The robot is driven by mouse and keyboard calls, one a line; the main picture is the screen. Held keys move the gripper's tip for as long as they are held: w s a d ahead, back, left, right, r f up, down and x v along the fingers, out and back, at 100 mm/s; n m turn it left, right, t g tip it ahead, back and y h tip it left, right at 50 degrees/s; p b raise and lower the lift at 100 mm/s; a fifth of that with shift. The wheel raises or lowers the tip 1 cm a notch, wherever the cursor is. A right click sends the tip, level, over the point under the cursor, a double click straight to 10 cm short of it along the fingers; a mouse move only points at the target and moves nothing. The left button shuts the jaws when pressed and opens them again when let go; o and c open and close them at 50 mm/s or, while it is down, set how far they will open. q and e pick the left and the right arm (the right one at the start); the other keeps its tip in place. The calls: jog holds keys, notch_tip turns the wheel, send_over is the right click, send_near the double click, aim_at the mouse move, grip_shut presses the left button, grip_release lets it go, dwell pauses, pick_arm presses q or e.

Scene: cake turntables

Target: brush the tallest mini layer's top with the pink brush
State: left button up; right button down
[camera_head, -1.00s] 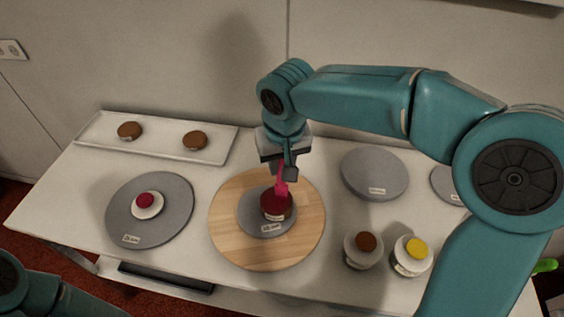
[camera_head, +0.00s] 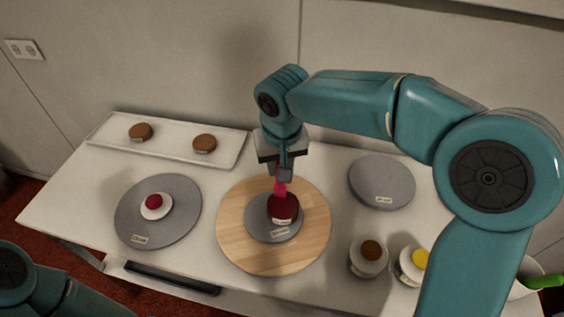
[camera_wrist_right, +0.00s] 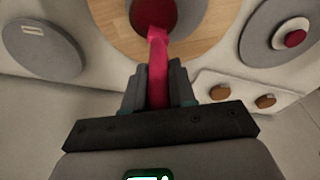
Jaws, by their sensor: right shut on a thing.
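My right gripper (camera_head: 283,172) points down over the middle turntable and is shut on the pink brush (camera_head: 280,187). The brush's lower end meets the top of a dark red mini layer (camera_head: 284,210) in the head view; whether it touches I cannot tell for sure. This layer stands on a small grey labelled disc (camera_head: 262,230) on a round wooden board (camera_head: 235,245). In the right wrist view the brush (camera_wrist_right: 157,70) runs from between the fingers to the red layer (camera_wrist_right: 155,12). My left gripper is out of view; only a part of my left arm shows at the lower left.
A left grey turntable (camera_head: 185,205) bears a white disc with a red piece (camera_head: 154,201). A white tray (camera_head: 170,150) holds two brown pieces. A bare grey turntable (camera_head: 382,182) is at the right. Brown-topped (camera_head: 370,252) and yellow-topped (camera_head: 420,260) cups stand in front.

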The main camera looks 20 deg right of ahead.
notch_tip(320, 180, up, 7)
jog(key=p, duration=0.6)
jog(key=shift+r, duration=0.1)
jog(key=shift+f, duration=0.2)
jog(key=shift+w+d+f+b, duration=0.1)
jog(key=shift+f+b, duration=0.75)
jog(key=shift+f, duration=0.15)
jog(key=shift+w+d+f+b, duration=0.1)
jog(key=shift+w+f+b, duration=0.05)
jog(key=shift+f+b, duration=0.8)
jog(key=shift+w+d+f+b, duration=0.1)
jog(key=shift+f+b, duration=0.6)
jog(key=shift+f, duration=0.4)
jog(key=shift+f+b, duration=0.35)
jog(key=shift+a+r, duration=0.1)
jog(key=shift+a, duration=0.05)
